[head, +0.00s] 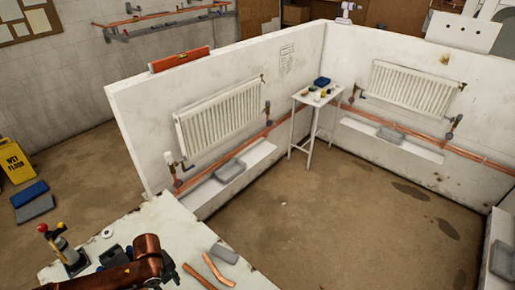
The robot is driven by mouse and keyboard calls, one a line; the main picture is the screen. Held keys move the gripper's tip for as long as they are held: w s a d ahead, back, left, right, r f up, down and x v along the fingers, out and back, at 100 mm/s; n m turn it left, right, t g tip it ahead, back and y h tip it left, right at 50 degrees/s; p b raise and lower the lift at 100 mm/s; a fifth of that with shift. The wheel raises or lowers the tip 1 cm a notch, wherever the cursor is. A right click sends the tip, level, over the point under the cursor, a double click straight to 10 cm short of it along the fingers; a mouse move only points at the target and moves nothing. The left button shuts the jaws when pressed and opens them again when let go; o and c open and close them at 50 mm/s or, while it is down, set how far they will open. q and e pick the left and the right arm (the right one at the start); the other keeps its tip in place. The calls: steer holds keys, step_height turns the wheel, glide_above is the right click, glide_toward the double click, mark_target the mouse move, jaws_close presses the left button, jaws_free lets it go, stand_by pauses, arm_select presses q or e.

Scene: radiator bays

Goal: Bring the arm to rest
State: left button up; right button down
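My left arm comes in at the bottom left, over the near white worktop (190,232). A dark part at its end looks like my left gripper (170,269). It is small and partly hidden by the arm, so I cannot tell whether its fingers are open or shut, or whether it holds anything. Bent copper pipe pieces (216,270) lie on the worktop just to the right of it. My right gripper is not in view.
A grey block (223,254) and a red-topped tool (60,247) are on the worktop. Beyond stand white bay walls with two radiators (218,112) (411,90) and a small table (319,95). A yellow wet-floor sign (15,162) stands left. The bay floor is mostly clear.

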arm_select(q)
step_height(320, 180, down, 10)
steer(key=shift+s+r+b, duration=0.1)
steer(key=shift+r+b, duration=0.05)
steer(key=shift+b, duration=0.15)
steer(key=shift+f, duration=0.2)
step_height(320, 180, up, 3)
steer(key=shift+d+r, duration=0.1)
steer(key=shift+r, duration=0.05)
steer(key=s+d+r+p, duration=0.7)
steer(key=s+d+r, duration=0.2)
steer(key=s+r, duration=0.1)
steer(key=w+d+r+n+b, duration=0.1)
steer(key=w+n+b, duration=0.3)
steer(key=n, duration=0.6)
steer(key=w+d+r+n+b, duration=0.1)
steer(key=w+r+n+b, duration=0.2)
steer(key=w+n, duration=0.4)
steer(key=shift+w+d+r+n+b, duration=0.15)
steer(key=shift+n+b, duration=0.5)
steer(key=shift+n, duration=1.35)
